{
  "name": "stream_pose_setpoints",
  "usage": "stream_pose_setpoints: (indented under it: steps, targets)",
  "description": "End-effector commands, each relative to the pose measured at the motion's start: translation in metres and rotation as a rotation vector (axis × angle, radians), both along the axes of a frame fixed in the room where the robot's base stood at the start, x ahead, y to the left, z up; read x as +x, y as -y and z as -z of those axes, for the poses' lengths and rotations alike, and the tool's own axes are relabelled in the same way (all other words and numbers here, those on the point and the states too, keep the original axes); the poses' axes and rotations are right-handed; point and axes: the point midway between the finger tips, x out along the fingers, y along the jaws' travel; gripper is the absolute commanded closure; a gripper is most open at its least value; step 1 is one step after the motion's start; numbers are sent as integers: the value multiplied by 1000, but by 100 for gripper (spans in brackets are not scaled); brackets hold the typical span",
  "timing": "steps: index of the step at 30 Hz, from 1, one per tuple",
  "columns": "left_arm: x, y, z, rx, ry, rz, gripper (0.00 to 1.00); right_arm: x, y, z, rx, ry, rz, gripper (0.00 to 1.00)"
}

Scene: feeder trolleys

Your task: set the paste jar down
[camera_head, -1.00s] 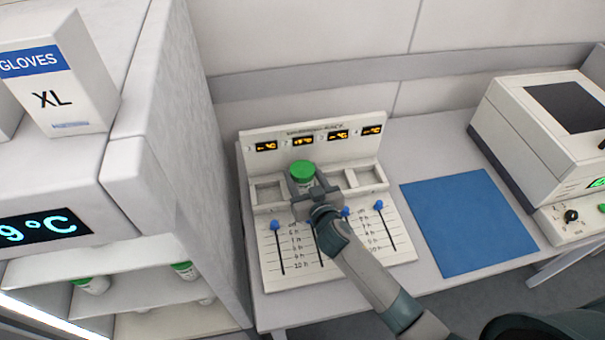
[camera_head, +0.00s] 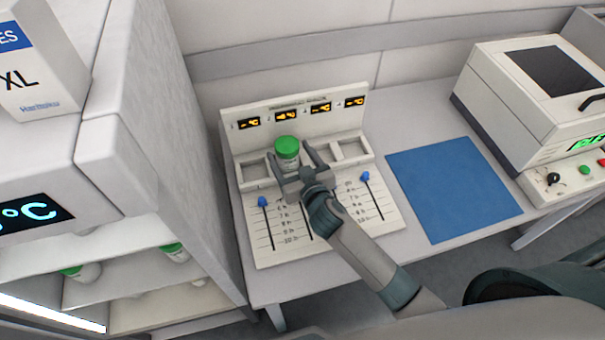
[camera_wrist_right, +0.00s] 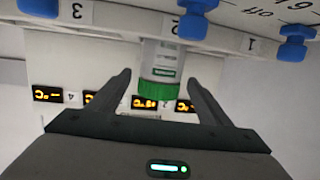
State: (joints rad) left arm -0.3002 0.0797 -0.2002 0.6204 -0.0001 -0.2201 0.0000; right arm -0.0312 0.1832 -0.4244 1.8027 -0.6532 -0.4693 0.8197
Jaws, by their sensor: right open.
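The paste jar (camera_head: 287,152), white with a green lid, stands upright in a slot of the white warming rack (camera_head: 262,220). My right gripper (camera_head: 294,166) is open, with its fingers on either side of the jar and apart from it. In the right wrist view the jar (camera_wrist_right: 158,75) appears upside down between the two spread fingers of the right gripper (camera_wrist_right: 160,88). The jar's lower part is hidden in the rack. My left gripper is not in view.
A blue mat (camera_head: 450,188) lies on the table to the right. A white device (camera_head: 530,100) with a dark top window stands beyond it. A fridge (camera_head: 110,150) with green-lidded jars on its shelves stands close on the left. Blue sliders (camera_head: 264,201) stick up from the rack's front.

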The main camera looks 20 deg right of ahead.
Motion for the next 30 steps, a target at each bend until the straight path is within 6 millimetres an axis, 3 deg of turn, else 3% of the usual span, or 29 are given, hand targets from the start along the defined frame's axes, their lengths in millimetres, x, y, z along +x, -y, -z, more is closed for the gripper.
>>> stream_pose_setpoints:
  steps: [9, 15, 30]
  targets:
    - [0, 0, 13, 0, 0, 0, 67, -56, 6, -9, 2, -1, 0, 28]
    - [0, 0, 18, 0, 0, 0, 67, -81, 9, -15, 1, 0, 0, 28]
    - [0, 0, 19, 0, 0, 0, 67, -92, 11, -19, 0, 0, 1, 28]
